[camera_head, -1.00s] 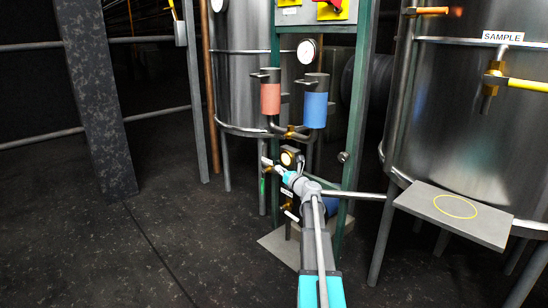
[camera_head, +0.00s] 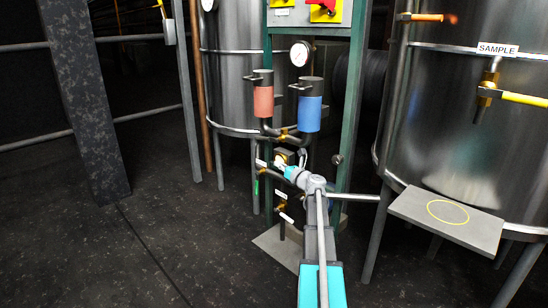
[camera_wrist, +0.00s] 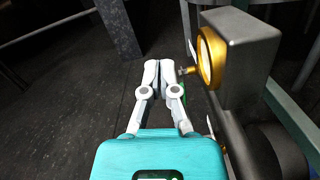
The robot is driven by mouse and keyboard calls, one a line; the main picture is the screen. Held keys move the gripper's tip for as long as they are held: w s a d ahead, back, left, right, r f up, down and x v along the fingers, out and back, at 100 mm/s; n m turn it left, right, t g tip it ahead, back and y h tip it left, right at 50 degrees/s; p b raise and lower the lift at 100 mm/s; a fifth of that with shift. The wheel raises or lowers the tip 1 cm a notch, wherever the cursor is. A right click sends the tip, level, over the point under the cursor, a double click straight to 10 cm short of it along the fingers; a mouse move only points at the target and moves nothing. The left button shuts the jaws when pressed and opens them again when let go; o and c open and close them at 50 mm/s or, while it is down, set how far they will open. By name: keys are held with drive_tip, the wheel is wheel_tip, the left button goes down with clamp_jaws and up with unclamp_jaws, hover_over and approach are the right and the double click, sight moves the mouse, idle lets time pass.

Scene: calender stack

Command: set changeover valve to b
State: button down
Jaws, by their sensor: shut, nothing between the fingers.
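A red filter canister (camera_head: 264,101) and a blue filter canister (camera_head: 309,114) hang side by side on the green frame. A brass fitting (camera_head: 285,135) joins the dark pipes below them; it may be the changeover valve, but its handle and any A or B marks cannot be made out. My gripper (camera_head: 277,165) is below this fitting, in front of a small grey box. In the wrist view my gripper (camera_wrist: 160,66) has its fingertips together, with nothing between them. The grey box (camera_wrist: 243,50) with a brass ring (camera_wrist: 208,58) is close to the right of the fingers.
A pressure gauge (camera_head: 300,53) is above the canisters. A steel tank (camera_head: 455,130) with a SAMPLE label (camera_head: 497,49) and a grey shelf (camera_head: 420,204) stand at the right. A dark post (camera_head: 84,110) is at the left. The floor between post and frame is clear.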

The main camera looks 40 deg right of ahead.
sight(266, 139)
drive_tip(key=w+r+p, duration=0.4)
drive_tip(key=w, duration=0.6)
drive_tip(key=shift+d+r+p, duration=0.2)
drive_tip(key=shift+r+p, duration=0.15)
drive_tip(key=shift+r, duration=0.05)
drive_tip(key=shift+w, duration=0.1)
idle(0.3)
drive_tip(key=shift+w+d+r+p, duration=0.1)
drive_tip(key=shift+w+r+p, duration=0.1)
drive_tip(key=shift+r+p, duration=0.55)
drive_tip(key=shift+w, duration=0.2)
drive_tip(key=shift+w+d, duration=0.15)
drive_tip(key=shift+f, duration=0.15)
